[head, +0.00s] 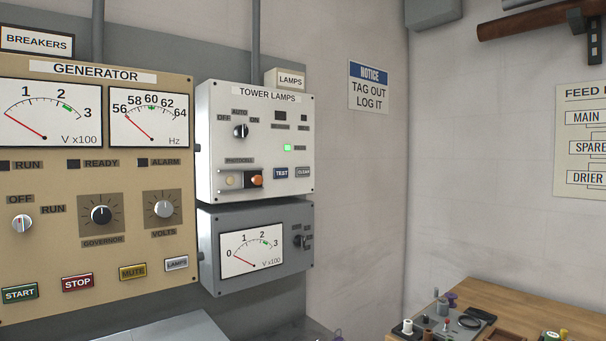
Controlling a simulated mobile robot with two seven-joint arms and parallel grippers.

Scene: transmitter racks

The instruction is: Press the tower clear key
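The tower lamps panel (220,185) is a white box on the wall, left of the picture's middle. A green light (288,147) is lit above these keys. A selector knob (240,131) marked off, auto and on sits at the upper left, and an orange-brown part (257,180) sits by the photocell label. Nothing covers the clear key. Neither gripper can be made out in the head view.
The beige generator panel (60,255) fills the left side. A grey meter box (213,240) hangs directly below the tower lamps panel. A wooden bench (500,292) with small items stands at the lower right. The space before the tower lamps panel looks clear.

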